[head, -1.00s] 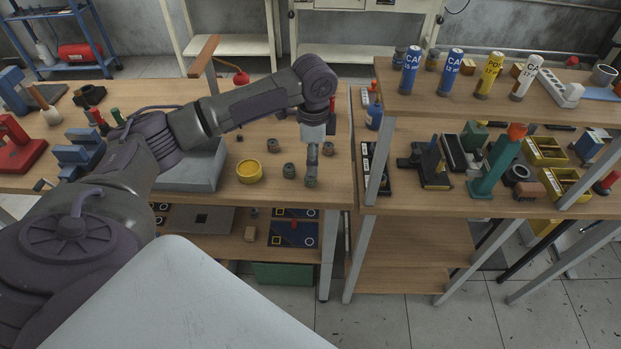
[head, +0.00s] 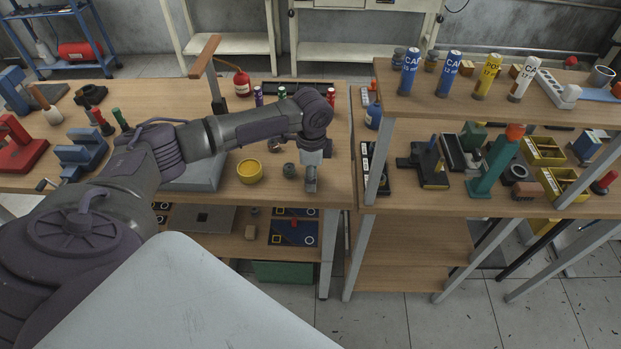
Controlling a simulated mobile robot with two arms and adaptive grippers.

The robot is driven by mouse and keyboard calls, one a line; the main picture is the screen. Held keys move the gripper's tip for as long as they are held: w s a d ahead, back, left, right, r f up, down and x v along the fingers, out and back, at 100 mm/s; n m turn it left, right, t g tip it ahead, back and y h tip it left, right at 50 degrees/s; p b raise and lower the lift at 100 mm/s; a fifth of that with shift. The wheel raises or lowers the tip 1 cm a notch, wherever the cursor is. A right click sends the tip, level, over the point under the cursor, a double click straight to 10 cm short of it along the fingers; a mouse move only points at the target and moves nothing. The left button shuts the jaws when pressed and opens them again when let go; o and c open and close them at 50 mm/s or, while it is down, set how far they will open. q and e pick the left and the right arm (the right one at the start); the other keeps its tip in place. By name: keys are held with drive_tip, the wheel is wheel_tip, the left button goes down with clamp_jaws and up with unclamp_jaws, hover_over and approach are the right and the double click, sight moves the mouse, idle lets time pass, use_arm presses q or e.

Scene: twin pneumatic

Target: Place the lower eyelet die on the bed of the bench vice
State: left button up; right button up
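My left gripper (head: 310,187) points down at the front right of the left bench, at the spot where a small dark round die stood. That die is now largely hidden by the fingers, and I cannot tell whether they are closed on it. Other small dark dies (head: 288,170) and (head: 274,146) stand to its left; which one is the lower eyelet die is too small to tell. A blue vice-like device (head: 82,152), possibly the bench vice, sits at the left of the bench. My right gripper is not in view.
A yellow round dish (head: 249,171) stands left of the gripper. A grey block (head: 200,178) lies partly under my arm. A red press-like tool (head: 18,148) is at far left. The right bench (head: 400,200) has a raised shelf with several canisters.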

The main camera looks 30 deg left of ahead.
use_arm(q)
clamp_jaws()
drive_tip(key=shift+r, duration=0.1)
